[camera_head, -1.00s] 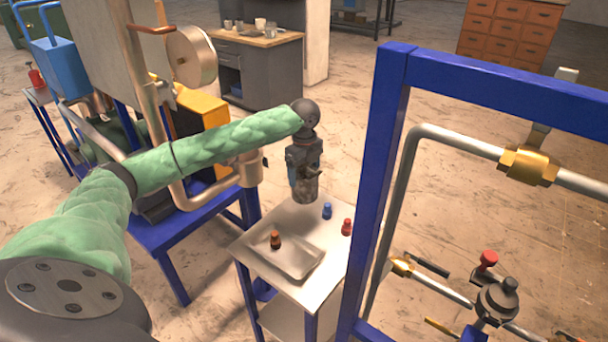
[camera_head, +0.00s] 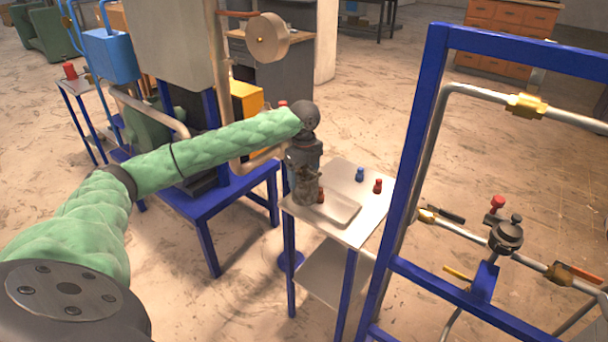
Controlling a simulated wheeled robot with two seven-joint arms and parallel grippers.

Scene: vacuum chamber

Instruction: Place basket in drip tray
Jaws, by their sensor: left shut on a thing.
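My left gripper (camera_head: 304,163) is shut on a grey, speckled, cylindrical basket (camera_head: 304,191), which hangs upright below it. The drip tray (camera_head: 346,218) is a shallow metal tray on a small blue-legged table. The basket appears in front of the tray's left end in the camera_head view; I cannot tell whether it touches the tray or table. A small brown-orange knobbed piece (camera_head: 321,196) shows just right of the basket, at the tray's left end. My right gripper is not in view.
A blue knobbed piece (camera_head: 360,174) and a red one (camera_head: 378,186) stand on the table (camera_head: 345,170) behind the tray. A blue frame (camera_head: 408,190) with pipes and valves rises to the right. A blue stand with machinery (camera_head: 215,195) is to the left.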

